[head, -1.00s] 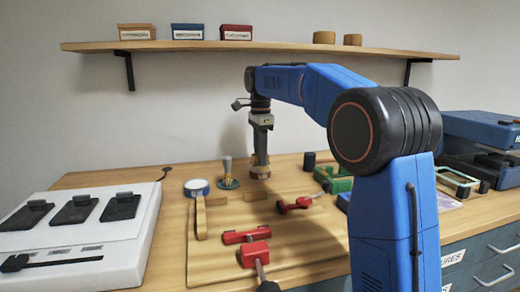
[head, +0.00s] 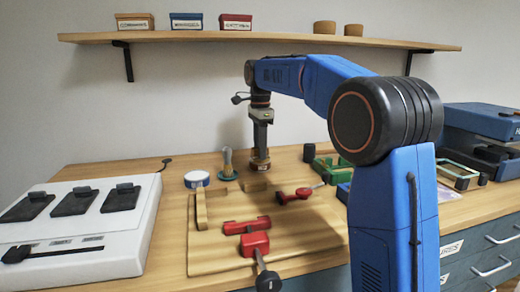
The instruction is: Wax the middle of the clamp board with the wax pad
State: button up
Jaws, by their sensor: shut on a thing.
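The clamp board (head: 222,262) is a wide light-wood board lying on the bench, with red clamps and wooden strips on it. My gripper (head: 260,149) points down over the back part of the board. It is shut on a small round brown pad, which looks like the wax pad (head: 259,164). I cannot tell whether the pad touches the wood or hangs just above it. A small wooden block (head: 256,186) sits just in front of the pad. Red clamps (head: 247,226) lie nearer the front, and another red clamp (head: 292,195) is to the right.
A round white-topped tin (head: 197,179) and a grey-handled tool (head: 227,163) stand left of my gripper. A white panel with black pedals (head: 80,235) fills the left. Green parts (head: 330,171) and a black cylinder (head: 309,153) are right. A wall shelf (head: 270,46) hangs above.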

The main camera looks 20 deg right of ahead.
jog(key=shift+f, duration=0.55)
dwell(1.4)
jog(key=shift+r, duration=3.55)
jog(key=shift+f, duration=3.45)
jog(key=shift+r, duration=3.45)
jog(key=shift+f, duration=3.6)
jog(key=shift+r, duration=3.6)
jog(key=shift+c, duration=0.3)
